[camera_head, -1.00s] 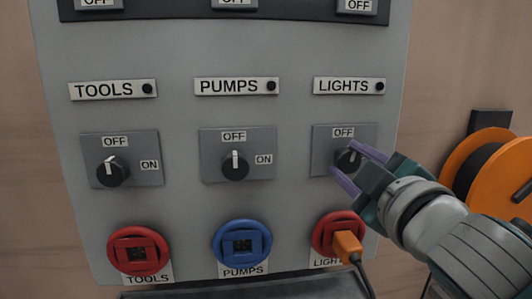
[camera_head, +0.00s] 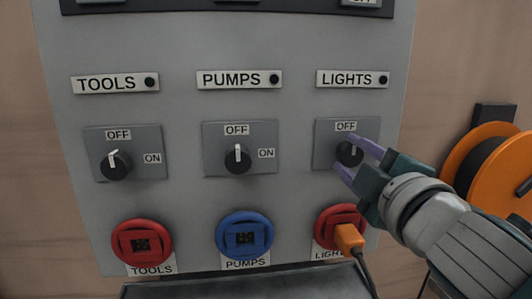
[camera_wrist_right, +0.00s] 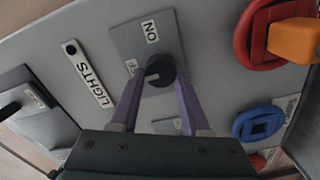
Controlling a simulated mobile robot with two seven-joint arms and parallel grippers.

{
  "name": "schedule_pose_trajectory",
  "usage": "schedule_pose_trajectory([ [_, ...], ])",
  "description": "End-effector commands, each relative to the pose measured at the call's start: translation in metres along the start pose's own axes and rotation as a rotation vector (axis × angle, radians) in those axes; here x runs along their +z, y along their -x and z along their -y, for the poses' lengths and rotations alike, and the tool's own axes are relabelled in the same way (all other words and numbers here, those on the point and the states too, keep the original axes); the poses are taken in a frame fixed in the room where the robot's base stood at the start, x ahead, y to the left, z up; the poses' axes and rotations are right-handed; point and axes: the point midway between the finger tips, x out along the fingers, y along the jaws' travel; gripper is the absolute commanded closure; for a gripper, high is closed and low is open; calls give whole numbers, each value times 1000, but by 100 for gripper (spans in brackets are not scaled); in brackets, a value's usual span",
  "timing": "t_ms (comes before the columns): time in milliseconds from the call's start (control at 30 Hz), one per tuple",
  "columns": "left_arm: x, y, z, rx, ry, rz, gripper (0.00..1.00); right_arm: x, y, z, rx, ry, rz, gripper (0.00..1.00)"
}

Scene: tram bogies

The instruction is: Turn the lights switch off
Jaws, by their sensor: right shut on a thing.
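The LIGHTS switch is a black round knob (camera_head: 349,154) on a grey plate (camera_head: 325,133), below the LIGHTS label (camera_head: 344,79). My right gripper (camera_head: 348,155) has its purple fingers on either side of this knob and is shut on it. In the right wrist view the knob (camera_wrist_right: 160,71) sits between the fingertips. Its pale mark points roughly toward the OFF label (camera_wrist_right: 132,67), with the ON label (camera_wrist_right: 150,31) off to another side. In the head view the hand hides the ON side of the plate. My left gripper is not in view.
PUMPS knob (camera_head: 237,157) and TOOLS knob (camera_head: 116,165) are to the left. Below are a red socket (camera_head: 142,241), a blue socket (camera_head: 244,235) and a red socket with an orange plug (camera_head: 348,238) and cable. An orange reel (camera_head: 494,172) is at the right.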

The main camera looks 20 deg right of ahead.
Motion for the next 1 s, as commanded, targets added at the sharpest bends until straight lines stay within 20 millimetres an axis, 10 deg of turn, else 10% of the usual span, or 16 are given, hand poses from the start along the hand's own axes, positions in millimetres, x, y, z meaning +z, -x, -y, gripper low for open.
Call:
schedule_pose_trajectory([
  [33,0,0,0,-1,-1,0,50,0,0,0,1,4,-2,100],
  [67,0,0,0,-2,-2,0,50,0,0,0,0,3,-2,51],
  [300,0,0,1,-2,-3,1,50,0,0,0,0,1,-1,24],
  [667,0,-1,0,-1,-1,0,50,0,8,2,-2,0,0,24],
  [1000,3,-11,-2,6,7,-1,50,1,70,3,-3,-1,1,24],
])
